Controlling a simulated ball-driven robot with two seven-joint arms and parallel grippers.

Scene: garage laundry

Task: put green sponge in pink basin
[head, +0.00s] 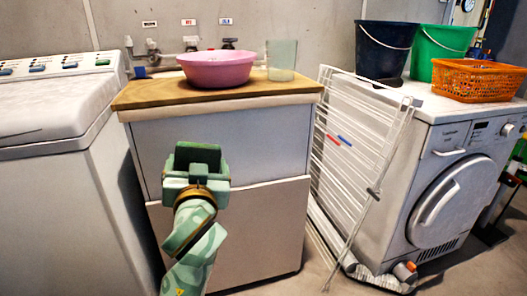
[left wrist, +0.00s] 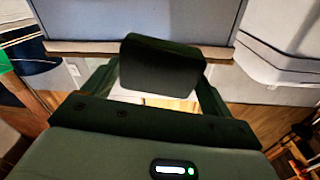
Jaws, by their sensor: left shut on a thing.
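My left gripper (head: 198,160) is in front of the white cabinet, below its wooden top. It is shut on a dark green block, which I take for the green sponge (head: 197,148). In the left wrist view the sponge (left wrist: 163,66) looks almost black and sits between the two fingers. The pink basin (head: 218,69) stands upright on the wooden top, above and beyond my gripper, apart from the sponge. Its inside is mostly hidden by the rim. My right gripper is in neither view.
A translucent cup (head: 281,60) stands right of the basin on the wooden counter (head: 150,93). Taps (head: 190,45) are behind. A white drying rack (head: 350,140) leans at the right, before a washing machine (head: 440,180) carrying two buckets and an orange basket (head: 480,80).

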